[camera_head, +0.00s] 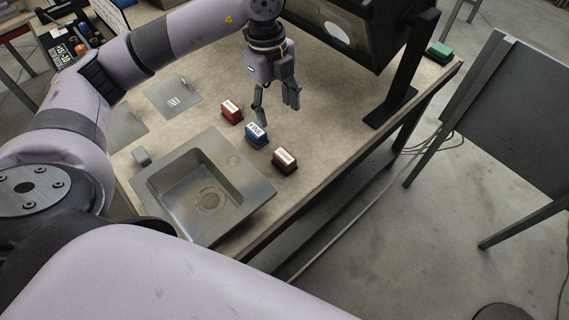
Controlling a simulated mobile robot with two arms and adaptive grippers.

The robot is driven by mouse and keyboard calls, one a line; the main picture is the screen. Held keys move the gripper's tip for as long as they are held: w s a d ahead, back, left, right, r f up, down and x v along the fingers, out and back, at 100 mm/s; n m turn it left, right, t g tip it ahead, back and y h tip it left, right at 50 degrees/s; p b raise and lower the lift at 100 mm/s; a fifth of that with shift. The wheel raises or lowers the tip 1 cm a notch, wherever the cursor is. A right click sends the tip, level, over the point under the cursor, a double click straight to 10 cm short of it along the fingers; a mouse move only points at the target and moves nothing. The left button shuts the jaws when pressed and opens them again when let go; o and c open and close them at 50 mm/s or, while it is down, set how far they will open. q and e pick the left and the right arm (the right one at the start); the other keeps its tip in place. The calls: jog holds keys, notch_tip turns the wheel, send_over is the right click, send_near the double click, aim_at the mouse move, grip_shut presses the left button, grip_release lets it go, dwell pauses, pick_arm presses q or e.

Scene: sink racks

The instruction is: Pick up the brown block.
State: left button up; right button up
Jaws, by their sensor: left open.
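The brown block (285,161) with a white label on top sits on the table, near the right corner of the metal sink and close to the table's front edge. My left gripper (278,107) is open and empty. It points down above the table, behind the blue block and up the picture from the brown block. It appears apart from every block. My right gripper does not show.
A blue block (256,136) and a red block (231,111) stand in a row with the brown one. The metal sink (259,190) lies to their left. A monitor stand (391,108) is at right; a green block (439,50) sits at the far corner.

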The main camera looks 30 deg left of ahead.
aim_at(284, 155)
pick_arm(q)
jog(key=f, duration=0.3)
jog(key=d+f+p, duration=0.1)
jog(key=f, duration=0.7)
jog(key=shift+s+d+f, duration=0.2)
jog(key=shift+s+f, duration=0.05)
jog(key=shift+w+d+f+p, duration=0.15)
jog(key=shift+f+p, duration=0.15)
jog(key=shift+f, duration=0.7)
jog(key=shift+s+d+f+p, duration=0.1)
jog(key=shift+f+p, duration=0.15)
jog(key=shift+f, duration=0.8)
jog(key=shift+w+d+f+p, duration=0.15)
jog(key=shift+f+p, duration=0.15)
jog(key=shift+f, duration=0.7)
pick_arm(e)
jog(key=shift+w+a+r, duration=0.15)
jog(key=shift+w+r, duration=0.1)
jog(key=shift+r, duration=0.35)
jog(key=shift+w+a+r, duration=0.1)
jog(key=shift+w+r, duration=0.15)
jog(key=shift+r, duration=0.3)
pick_arm(q)
jog(key=c, duration=1.3)
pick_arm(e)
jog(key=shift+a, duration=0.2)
pick_arm(q)
jog(key=shift+o, duration=0.2)
jog(key=shift+r, duration=0.1)
